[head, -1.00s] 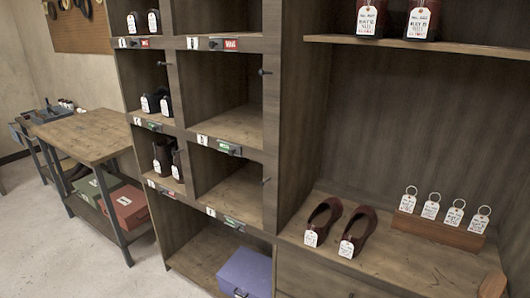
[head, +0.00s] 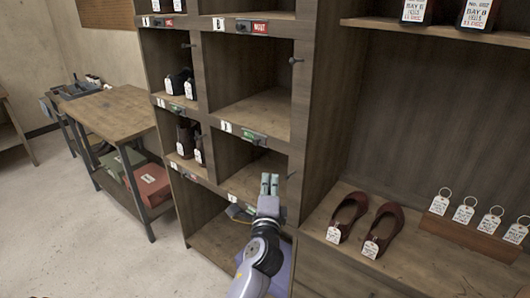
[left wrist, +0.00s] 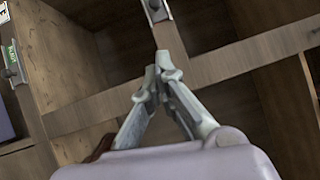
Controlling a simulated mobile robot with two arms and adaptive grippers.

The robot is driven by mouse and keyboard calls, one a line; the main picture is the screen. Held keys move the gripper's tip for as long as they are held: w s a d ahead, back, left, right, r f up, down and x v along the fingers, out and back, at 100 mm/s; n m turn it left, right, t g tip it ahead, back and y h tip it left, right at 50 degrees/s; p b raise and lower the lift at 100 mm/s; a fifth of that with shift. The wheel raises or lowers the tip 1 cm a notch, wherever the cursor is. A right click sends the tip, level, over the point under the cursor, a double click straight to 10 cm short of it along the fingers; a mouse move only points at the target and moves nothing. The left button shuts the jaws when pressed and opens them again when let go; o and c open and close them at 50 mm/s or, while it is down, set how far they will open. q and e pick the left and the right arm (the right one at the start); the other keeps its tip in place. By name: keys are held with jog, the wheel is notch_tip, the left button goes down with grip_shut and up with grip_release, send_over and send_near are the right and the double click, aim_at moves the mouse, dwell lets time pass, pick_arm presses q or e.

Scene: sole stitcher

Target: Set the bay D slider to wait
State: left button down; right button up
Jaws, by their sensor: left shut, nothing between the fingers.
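The head view shows small sliders on the shelf edges under the bays, beside white label cards whose letters are mostly too small to read. A slider with green showing (head: 253,137) sits on the edge under the middle right bay; I cannot confirm that it is bay D. The upper right slider (head: 252,27) shows red with white lettering. My left gripper (head: 269,180) is shut and empty, in front of the lower right bay, below the green slider and apart from it. In the left wrist view its fingertips (left wrist: 158,62) meet before the shelf frame. My right gripper is out of view.
Dark red shoes (head: 383,229) and a block with key tags (head: 470,236) stand on the right shelf. Small pegs (head: 296,60) stick out from the upright. A wooden table (head: 118,112) stands left, with open floor before it.

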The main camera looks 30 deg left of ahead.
pick_arm(q)
jog(key=p, duration=0.2)
send_near(264, 143)
jog(key=w+d, duration=0.2)
jog(key=w, duration=0.1)
jog(key=a, duration=0.1)
jog(key=w+a, duration=0.1)
jog(key=a, duration=0.1)
jog(key=shift+w+a+r+p, duration=0.25)
jog(key=shift+w+p, duration=0.05)
jog(key=shift+p, duration=0.1)
jog(key=shift+w+a, duration=0.1)
jog(key=shift+a, duration=0.35)
jog(key=a, duration=0.5)
jog(key=shift+w, duration=0.15)
jog(key=shift+w+a+f, duration=0.1)
jog(key=shift+a, duration=0.35)
jog(key=shift+d, duration=0.2)
